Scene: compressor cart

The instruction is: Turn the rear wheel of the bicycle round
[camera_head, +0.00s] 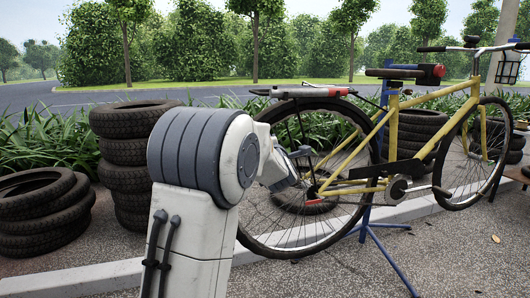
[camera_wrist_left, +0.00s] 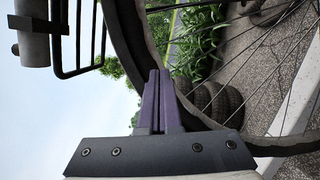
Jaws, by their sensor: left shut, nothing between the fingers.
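The yellow bicycle (camera_head: 405,120) is held up on a blue stand (camera_head: 366,222). Its rear wheel (camera_head: 299,253) has a dark tyre and thin spokes. My left arm comes in from the left and covers the wheel's left side and part of its spokes. In the left wrist view the tyre (camera_wrist_left: 128,42) curves close past my left gripper (camera_wrist_left: 157,74). The gripper's purple fingers are shut together and empty, overlapping the tyre in the picture; I cannot tell whether they touch it. In the head view the fingertips are hard to make out. My right gripper is not in view.
A red and grey rear rack (camera_head: 308,92) sits above the wheel. Stacked tyres (camera_head: 125,150) and more tyres (camera_head: 42,210) stand at the left. A pale kerb (camera_head: 75,285) runs behind the stand.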

